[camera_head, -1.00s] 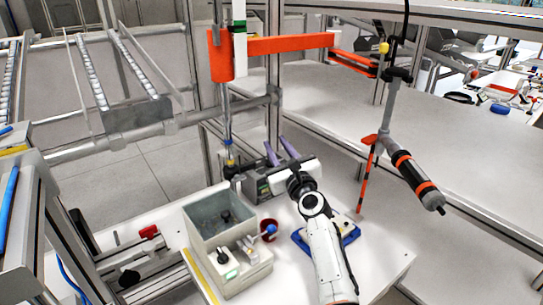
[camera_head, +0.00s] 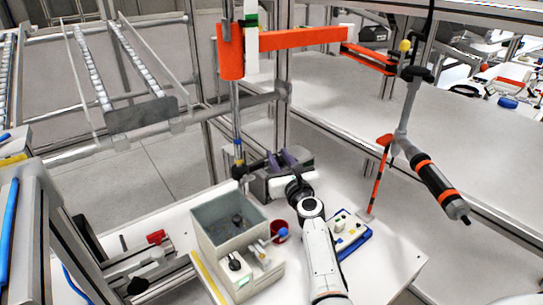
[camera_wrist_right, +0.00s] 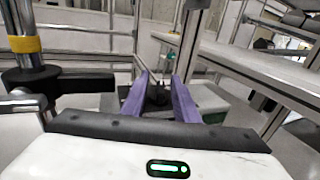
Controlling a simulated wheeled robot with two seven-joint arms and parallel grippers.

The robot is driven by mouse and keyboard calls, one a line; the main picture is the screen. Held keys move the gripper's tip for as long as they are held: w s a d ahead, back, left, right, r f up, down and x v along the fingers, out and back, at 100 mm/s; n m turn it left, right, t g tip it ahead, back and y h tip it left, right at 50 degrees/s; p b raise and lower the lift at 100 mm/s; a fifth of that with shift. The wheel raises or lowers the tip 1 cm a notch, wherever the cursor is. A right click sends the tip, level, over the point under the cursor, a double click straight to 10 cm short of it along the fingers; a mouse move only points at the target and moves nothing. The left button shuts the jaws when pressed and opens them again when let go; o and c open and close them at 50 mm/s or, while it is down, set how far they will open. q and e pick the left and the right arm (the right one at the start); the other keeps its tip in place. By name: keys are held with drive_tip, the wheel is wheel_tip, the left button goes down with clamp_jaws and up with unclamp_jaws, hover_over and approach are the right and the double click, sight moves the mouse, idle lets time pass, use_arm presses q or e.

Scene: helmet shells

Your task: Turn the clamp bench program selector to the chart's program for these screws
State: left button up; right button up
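A grey bench unit (camera_head: 215,255) stands on the white table, with an open bin at its back. My right gripper (camera_head: 284,157) is beyond the bin, over a dark grey box (camera_head: 262,186). In the wrist view its purple fingers (camera_wrist_right: 159,95) are apart, with a dark part visible between them. No grip on it shows. My left gripper is out of view. No readable chart shows.
A red cup (camera_head: 279,229) stands beside the bench unit. A blue tray (camera_head: 357,246) with a white board and small parts lies right of my arm. An orange-banded screwdriver (camera_head: 440,185) hangs at right. A vertical post (camera_head: 237,130) rises behind the dark box.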

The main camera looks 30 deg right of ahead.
drive_tip(key=shift+s, duration=0.1)
clamp_jaws()
drive_tip(key=shift+d+n+y, duration=0.1)
drive_tip(key=shift+n+y, duration=0.2)
drive_tip(key=shift+y, duration=0.2)
drive_tip(key=n+y+b, duration=0.2)
drive_tip(key=n+y, duration=0.1)
drive_tip(key=y, duration=0.2)
drive_tip(key=shift+t, duration=0.3)
drive_tip(key=shift+a+n+g+y+b, duration=0.1)
drive_tip(key=shift+n+g+y+b, duration=0.3)
drive_tip(key=shift+n+y+b, duration=0.95)
drive_tip(key=shift+a+n+g+y+b, duration=0.1)
drive_tip(key=shift+n+g+y+b, duration=0.55)
drive_tip(key=shift+y, duration=1.2)
drive_tip(key=shift+t, duration=0.25)
unclamp_jaws()
